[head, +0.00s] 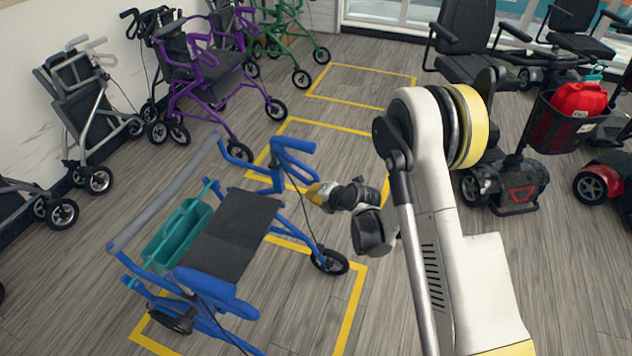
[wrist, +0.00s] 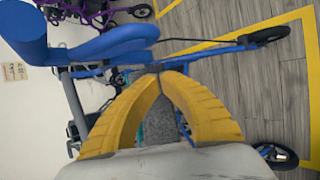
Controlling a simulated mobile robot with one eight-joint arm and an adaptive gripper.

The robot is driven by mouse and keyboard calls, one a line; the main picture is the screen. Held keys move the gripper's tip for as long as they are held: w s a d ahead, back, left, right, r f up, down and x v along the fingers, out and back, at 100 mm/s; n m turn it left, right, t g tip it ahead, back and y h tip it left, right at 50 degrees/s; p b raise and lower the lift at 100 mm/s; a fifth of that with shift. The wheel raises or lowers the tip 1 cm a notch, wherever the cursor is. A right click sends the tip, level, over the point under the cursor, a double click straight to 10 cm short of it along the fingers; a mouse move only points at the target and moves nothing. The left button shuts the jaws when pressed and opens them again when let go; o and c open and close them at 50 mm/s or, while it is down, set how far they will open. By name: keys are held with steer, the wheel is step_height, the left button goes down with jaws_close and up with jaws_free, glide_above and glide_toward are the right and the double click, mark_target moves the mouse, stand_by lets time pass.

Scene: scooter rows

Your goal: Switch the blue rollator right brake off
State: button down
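The blue rollator (head: 235,230) stands upright within yellow floor lines, with a black seat, a grey back bar and a teal basket. Its far handle (head: 293,160) and near handle (head: 218,290) show in the head view. My gripper (head: 316,192) is just right of and below the far handle. In the wrist view, the yellow fingertips of my gripper (wrist: 159,76) are close together, below the blue handle (wrist: 110,43).
A purple rollator (head: 205,75) and a green one (head: 290,35) stand behind, and a grey one (head: 85,110) is by the wall. A mobility scooter (head: 505,190) with a red bag (head: 578,98) stands right of my arm. Floor between the rows is clear.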

steer(key=shift+s+a, duration=0.1)
steer(key=shift+s, duration=0.05)
steer(key=x, duration=1)
steer(key=shift+w+d+r, duration=0.25)
steer(key=shift+d+r, duration=0.45)
steer(key=shift+d, duration=0.05)
steer(key=shift+w+d+r, duration=0.25)
steer(key=shift+d+r, duration=0.4)
steer(key=shift+d, duration=0.1)
